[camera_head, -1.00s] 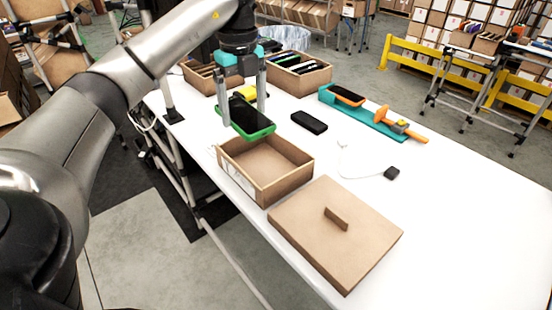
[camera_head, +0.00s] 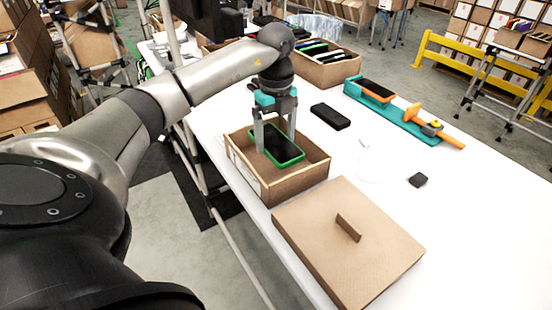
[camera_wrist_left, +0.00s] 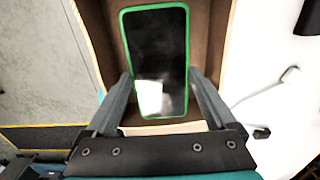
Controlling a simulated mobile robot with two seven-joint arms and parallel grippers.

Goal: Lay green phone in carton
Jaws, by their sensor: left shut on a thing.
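The green phone (camera_head: 284,146) has a black screen and a green rim. My left gripper (camera_head: 276,146) points down and is shut on the phone's sides, holding it at the open carton (camera_head: 291,188). In the head view the phone shows inside the carton's rim, slightly tilted. In the left wrist view the phone (camera_wrist_left: 158,62) lies between the fingers, with the brown carton walls (camera_wrist_left: 216,40) around it. Its exact height above the carton floor cannot be told. My right gripper is not in view.
The carton's lid (camera_head: 340,245) lies flat in front of the carton. A black phone (camera_head: 330,116), a teal tray (camera_head: 395,117) with an orange-rimmed phone (camera_head: 377,90), and a black charger (camera_head: 418,180) with a white cable lie on the white table (camera_head: 470,220). A carton of phones (camera_head: 325,68) stands behind.

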